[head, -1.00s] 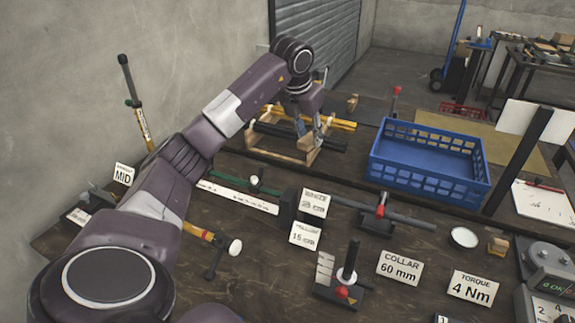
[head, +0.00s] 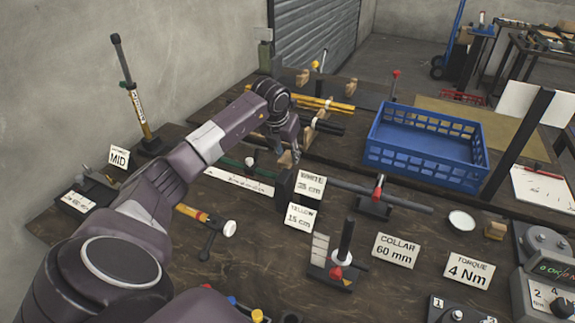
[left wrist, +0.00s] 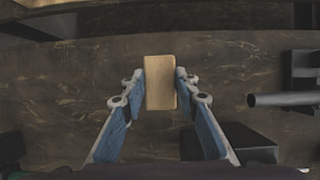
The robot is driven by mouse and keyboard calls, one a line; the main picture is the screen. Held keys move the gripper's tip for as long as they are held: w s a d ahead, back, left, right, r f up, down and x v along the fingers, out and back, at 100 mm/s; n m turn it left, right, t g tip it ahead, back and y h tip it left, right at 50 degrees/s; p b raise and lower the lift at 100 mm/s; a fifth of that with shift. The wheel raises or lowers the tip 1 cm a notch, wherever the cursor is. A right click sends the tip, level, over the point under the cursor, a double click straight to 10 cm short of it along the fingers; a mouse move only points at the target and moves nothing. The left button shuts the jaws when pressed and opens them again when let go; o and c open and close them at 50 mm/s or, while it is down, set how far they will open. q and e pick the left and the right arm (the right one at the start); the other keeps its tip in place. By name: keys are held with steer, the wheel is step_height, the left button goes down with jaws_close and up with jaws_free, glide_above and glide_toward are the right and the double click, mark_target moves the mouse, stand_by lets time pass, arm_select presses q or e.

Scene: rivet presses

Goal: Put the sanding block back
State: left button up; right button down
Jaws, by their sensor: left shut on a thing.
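The sanding block, a small pale wooden block (left wrist: 160,82), is between the two blue fingers of my left gripper (left wrist: 160,88) in the left wrist view. The fingers are shut on its two sides, and the dark worktop shows around it. In the head view my left gripper (head: 288,157) points down at mid-table, beside the dark block behind the white and yellow length cards. The sanding block is hard to make out there. My right gripper is in neither view.
A blue crate (head: 425,145) stands to the right. The wooden rack with yellow and black rods (head: 325,104) is behind my gripper. A grey bar on a stand (head: 375,205), a white dish (head: 461,221) and a collar card (head: 396,250) lie to the right and nearer.

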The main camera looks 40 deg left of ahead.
mark_target(288, 167)
arm_select(q)
steer(key=shift+f, duration=2.3)
steer(key=shift+f, duration=0.15)
steer(key=o, duration=1.2)
steer(key=shift+r, duration=0.35)
steer(key=v, duration=1.1)
steer(key=shift+s+r+b, duration=0.2)
steer(key=shift+r+b, duration=0.1)
steer(key=shift+r, duration=0.05)
